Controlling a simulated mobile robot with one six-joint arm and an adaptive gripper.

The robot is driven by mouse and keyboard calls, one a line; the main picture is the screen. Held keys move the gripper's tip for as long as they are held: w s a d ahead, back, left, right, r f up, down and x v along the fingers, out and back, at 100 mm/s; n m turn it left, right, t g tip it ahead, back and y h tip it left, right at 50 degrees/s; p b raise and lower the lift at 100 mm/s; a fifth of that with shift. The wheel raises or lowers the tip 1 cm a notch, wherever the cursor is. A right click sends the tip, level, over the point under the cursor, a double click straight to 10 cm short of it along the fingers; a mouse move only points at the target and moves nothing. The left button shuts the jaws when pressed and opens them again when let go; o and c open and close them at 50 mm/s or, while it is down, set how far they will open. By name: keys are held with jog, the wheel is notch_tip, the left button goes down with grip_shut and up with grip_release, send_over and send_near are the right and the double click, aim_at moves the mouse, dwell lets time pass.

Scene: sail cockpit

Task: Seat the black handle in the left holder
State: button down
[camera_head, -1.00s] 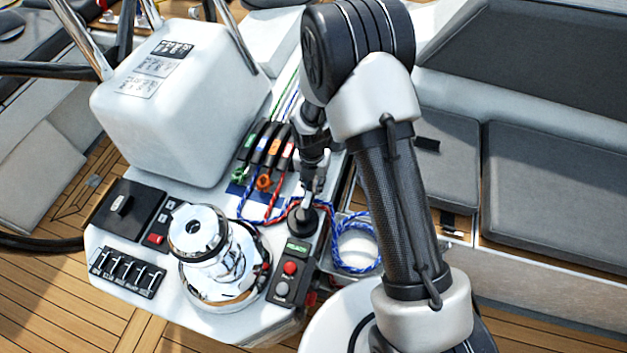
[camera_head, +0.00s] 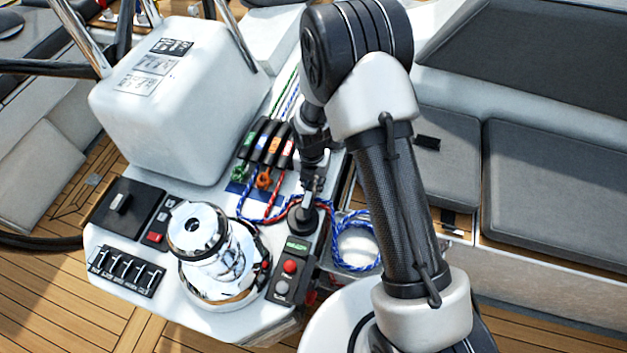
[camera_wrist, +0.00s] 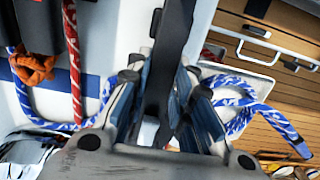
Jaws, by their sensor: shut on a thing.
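My gripper (camera_wrist: 165,95) is shut on a dark bar, the black handle (camera_wrist: 174,35), which runs up between the fingers in the wrist view. Its lower end is partly covered by the fingers. In the head view my gripper (camera_head: 312,184) is pointed down over the right edge of the white console. A round black piece (camera_head: 302,220) stands just below it; I cannot tell whether it belongs to the handle or to the console. I cannot pick out the left holder with certainty.
A chrome winch (camera_head: 212,255) stands left of the gripper. A button box (camera_head: 289,275) is just in front. Several rope clutches (camera_head: 265,143) and blue and red ropes (camera_head: 262,208) lie close by on the left. A coiled blue rope (camera_head: 357,243) is at the right.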

jog(key=shift+f, duration=0.1)
jog(key=c, duration=1.3)
grip_release()
jog(key=shift+c, duration=0.2)
jog(key=o, duration=0.5)
jog(key=shift+r+p, duration=3.75)
jog(key=shift+r, duration=0.75)
jog(key=shift+r, duration=0.1)
